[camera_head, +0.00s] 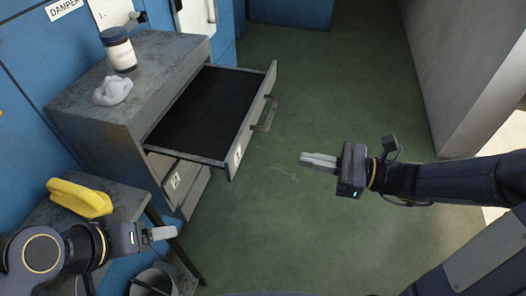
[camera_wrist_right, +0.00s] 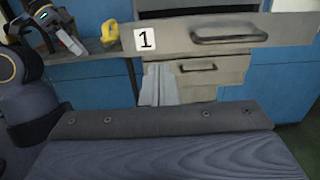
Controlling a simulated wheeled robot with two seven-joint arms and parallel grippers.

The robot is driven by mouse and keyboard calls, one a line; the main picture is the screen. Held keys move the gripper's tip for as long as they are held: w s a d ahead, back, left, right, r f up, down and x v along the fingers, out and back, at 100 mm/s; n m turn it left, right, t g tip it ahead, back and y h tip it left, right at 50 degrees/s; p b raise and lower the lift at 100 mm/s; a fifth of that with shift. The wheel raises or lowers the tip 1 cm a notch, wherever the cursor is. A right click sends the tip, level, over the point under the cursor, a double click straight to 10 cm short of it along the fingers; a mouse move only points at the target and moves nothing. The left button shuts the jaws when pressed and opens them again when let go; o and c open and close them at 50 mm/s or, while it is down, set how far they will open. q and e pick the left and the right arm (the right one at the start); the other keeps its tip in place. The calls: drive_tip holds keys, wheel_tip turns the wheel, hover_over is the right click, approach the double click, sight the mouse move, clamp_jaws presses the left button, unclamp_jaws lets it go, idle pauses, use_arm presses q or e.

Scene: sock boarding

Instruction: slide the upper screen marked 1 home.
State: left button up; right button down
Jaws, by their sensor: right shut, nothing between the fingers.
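The upper screen marked 1 (camera_head: 238,154) is a grey drawer-like unit with a dark inside, pulled well out of the grey cabinet (camera_head: 62,118). Its bar handle (camera_head: 264,114) is on the front. The wrist view shows its front with the number 1 (camera_wrist_right: 145,39) and the handle (camera_wrist_right: 229,35). My right gripper (camera_head: 304,160) is shut and empty, to the right of the screen's front and apart from it. Its pale fingers (camera_wrist_right: 160,80) also show in the right wrist view. My left gripper (camera_head: 174,232) is low at the left, near the small side table; its jaw gap is not clear.
A lower unit marked 2 (camera_head: 175,181) sits below the screen. A yellow object (camera_head: 80,197) lies on the side table. The green floor (camera_head: 330,90) ahead is clear.

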sight(174, 134)
drive_tip(key=x, duration=1.2)
drive_tip(key=shift+a, duration=0.25)
drive_tip(key=b+x, duration=0.3)
drive_tip(key=x, duration=0.6)
drive_tip(key=b+x, duration=0.3)
drive_tip(key=x, duration=0.7)
drive_tip(key=shift+f, duration=0.2)
drive_tip(key=shift+w+a+r, duration=0.1)
drive_tip(key=shift+w+a, duration=0.05)
drive_tip(key=shift+a, duration=0.3)
drive_tip(key=shift+r, duration=0.1)
drive_tip(key=shift+r, duration=0.1)
